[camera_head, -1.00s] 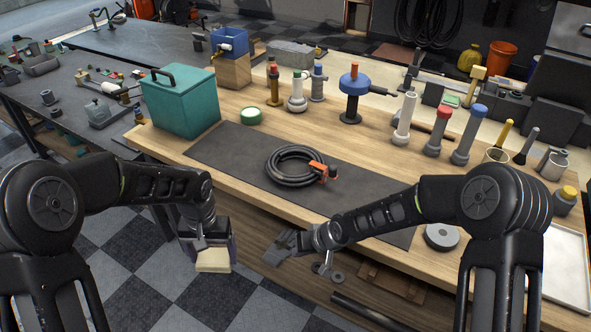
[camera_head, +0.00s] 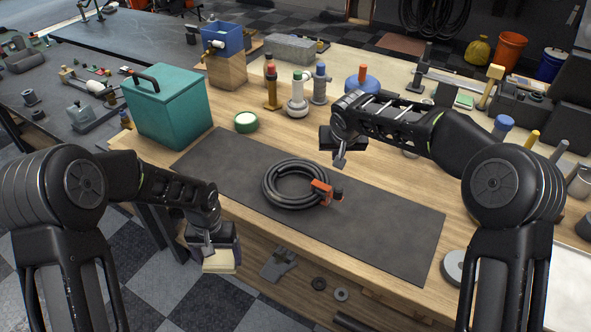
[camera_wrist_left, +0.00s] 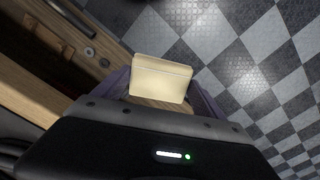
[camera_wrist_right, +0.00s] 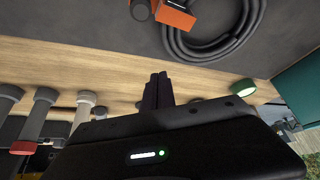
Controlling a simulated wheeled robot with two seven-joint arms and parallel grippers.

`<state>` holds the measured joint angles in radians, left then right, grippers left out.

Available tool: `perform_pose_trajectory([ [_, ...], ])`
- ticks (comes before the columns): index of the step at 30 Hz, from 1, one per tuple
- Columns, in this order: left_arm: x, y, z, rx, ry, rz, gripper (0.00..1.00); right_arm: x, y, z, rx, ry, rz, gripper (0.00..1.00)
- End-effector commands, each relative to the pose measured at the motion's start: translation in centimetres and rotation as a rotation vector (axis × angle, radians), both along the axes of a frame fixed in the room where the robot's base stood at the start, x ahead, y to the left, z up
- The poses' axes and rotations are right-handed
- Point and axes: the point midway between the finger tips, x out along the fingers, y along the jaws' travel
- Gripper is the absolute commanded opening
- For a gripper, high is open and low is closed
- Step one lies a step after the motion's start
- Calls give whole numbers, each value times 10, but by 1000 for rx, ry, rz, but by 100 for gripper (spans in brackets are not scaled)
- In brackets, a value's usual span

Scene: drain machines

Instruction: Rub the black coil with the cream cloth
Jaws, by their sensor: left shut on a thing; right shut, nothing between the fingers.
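The black coil (camera_head: 283,201) lies flat on the dark mat (camera_head: 386,231), with an orange fitting (camera_head: 321,192) at its right side. It also shows at the top of the right wrist view (camera_wrist_right: 196,49). The cream cloth (camera_head: 219,262) is a folded pad held by my left gripper (camera_head: 213,248), which hangs in front of the bench, left of and nearer than the coil. The cloth shows between the fingers in the left wrist view (camera_wrist_left: 160,78). My right gripper (camera_head: 339,160) is shut and empty, above the bench behind the coil and to its right.
A teal box (camera_head: 168,110) stands at the mat's left end, with a green tape roll (camera_head: 246,122) nearby. Several bottles and fittings, such as a white one (camera_head: 297,100), stand behind the mat. The mat is bare around the coil.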

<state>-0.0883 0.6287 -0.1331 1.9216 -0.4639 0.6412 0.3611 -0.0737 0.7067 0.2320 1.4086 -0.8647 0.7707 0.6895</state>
Motion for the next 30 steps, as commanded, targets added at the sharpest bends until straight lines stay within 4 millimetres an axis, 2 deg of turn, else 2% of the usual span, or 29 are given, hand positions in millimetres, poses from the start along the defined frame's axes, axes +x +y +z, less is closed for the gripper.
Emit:
perform_pose_trajectory([
  [14, 0, 0, -2, 0, 0, 0, 49, 0, 0, -5, 0, 1, 0, 0],
  [24, 0, 0, -19, 0, 0, 0, 49, -1, 0, -38, 0, 2, 1, 0],
  [30, 0, 0, -24, 0, 0, 0, 49, -1, 0, -50, 0, 1, 1, 0],
])
